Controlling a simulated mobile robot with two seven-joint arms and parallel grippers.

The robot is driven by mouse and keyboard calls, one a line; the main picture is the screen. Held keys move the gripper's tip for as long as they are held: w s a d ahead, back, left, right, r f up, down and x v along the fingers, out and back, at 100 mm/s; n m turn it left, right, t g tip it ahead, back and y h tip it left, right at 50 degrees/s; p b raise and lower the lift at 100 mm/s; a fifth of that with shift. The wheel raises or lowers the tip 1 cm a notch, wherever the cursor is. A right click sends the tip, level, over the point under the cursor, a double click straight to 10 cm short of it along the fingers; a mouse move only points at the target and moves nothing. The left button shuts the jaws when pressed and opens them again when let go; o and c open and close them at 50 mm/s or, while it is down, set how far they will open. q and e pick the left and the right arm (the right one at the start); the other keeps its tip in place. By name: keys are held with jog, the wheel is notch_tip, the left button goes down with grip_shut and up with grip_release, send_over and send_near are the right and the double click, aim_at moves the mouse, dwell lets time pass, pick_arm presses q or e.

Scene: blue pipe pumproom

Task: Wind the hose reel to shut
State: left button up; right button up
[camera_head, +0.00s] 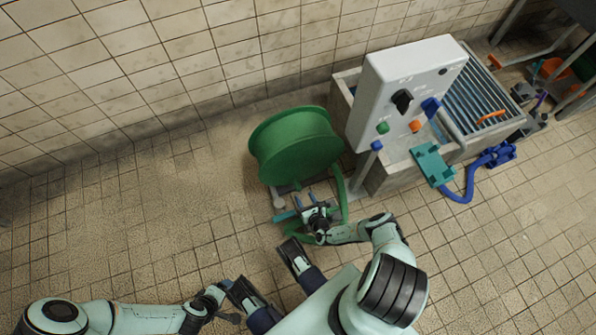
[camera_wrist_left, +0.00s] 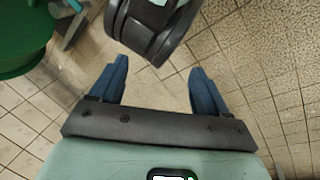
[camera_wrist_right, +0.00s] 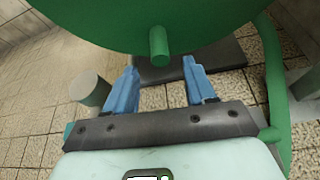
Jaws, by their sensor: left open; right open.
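The green hose reel (camera_head: 297,147) stands on the floor beside the sink block. Its round green face (camera_wrist_right: 110,15) fills the top of the right wrist view, with a short green handle peg (camera_wrist_right: 158,45) sticking out toward me. My right gripper (camera_head: 310,197) is low at the reel's near side. In the right wrist view its blue fingers (camera_wrist_right: 160,66) are open and empty, with the peg just beyond and between the tips. My left gripper (camera_wrist_left: 157,72) is open and empty, away from the reel, whose edge (camera_wrist_left: 22,35) shows at upper left in the left wrist view.
A green hose (camera_wrist_right: 274,90) hangs at the reel's right. A grey cylinder (camera_wrist_right: 90,88) stands left of my right fingers. A white control box (camera_head: 410,85) and stone sink (camera_head: 385,178) are right of the reel. The tiled floor at left (camera_head: 120,220) is clear.

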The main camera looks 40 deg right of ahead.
aim_at(300, 190)
jog(key=b+x, duration=0.2)
jog(key=x, duration=0.4)
jog(key=shift+a+f, duration=0.1)
jog(key=shift+f, duration=0.05)
jog(key=shift+w+b, duration=0.45)
jog(key=shift+w, duration=0.1)
pick_arm(q)
jog(key=w+a+f+t+y, duration=0.1)
jog(key=w+a+f, duration=0.1)
jog(key=w+f, duration=0.2)
jog(key=shift+w+a, duration=0.35)
jog(key=shift+w, duration=0.05)
pick_arm(e)
jog(key=shift+d, duration=0.2)
grip_shut()
